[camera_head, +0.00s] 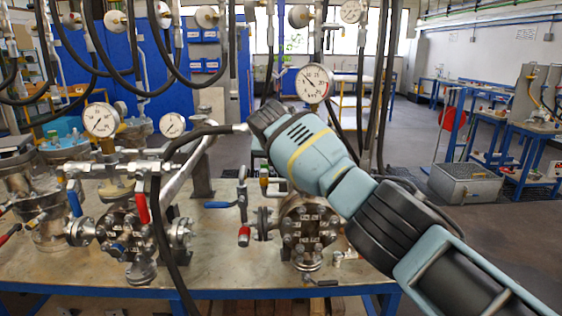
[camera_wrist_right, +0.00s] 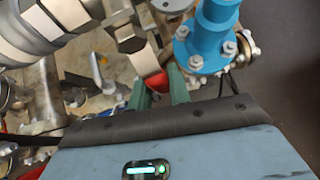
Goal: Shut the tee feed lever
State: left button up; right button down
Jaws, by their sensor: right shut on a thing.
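In the right wrist view, the two green fingers of my right gripper (camera_wrist_right: 159,88) are shut on a red lever handle (camera_wrist_right: 156,80). Its metal stem rises toward silver pipe fittings. A blue flanged part (camera_wrist_right: 208,40) stands close to the right of the fingers. In the head view my right arm reaches in from the right over the bench, and its fingers are hidden. Other levers show on the bench: a red one (camera_head: 140,202) and a blue one (camera_head: 74,199) on the left vessel's piping. My left gripper is in neither view.
Flanged vessels (camera_head: 306,228) stand on the bench (camera_head: 215,262), with gauges (camera_head: 101,119) above their piping. Black hoses (camera_head: 160,180) hang across the left side. A grey metal box (camera_head: 465,184) sits on the floor to the right.

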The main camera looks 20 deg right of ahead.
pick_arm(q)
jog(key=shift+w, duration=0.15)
pick_arm(e)
jog(key=shift+d, duration=0.1)
jog(key=c, duration=1.3)
grip_release()
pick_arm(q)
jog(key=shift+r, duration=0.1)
pick_arm(e)
jog(key=shift+s+a+r, duration=0.15)
jog(key=shift+a+r, duration=0.05)
jog(key=shift+r, duration=0.15)
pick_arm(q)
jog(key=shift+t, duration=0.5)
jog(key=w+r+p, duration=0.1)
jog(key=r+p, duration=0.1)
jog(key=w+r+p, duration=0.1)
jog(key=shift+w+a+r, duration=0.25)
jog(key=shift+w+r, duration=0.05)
pick_arm(e)
jog(key=v, duration=0.7)
jog(key=shift+s, duration=0.1)
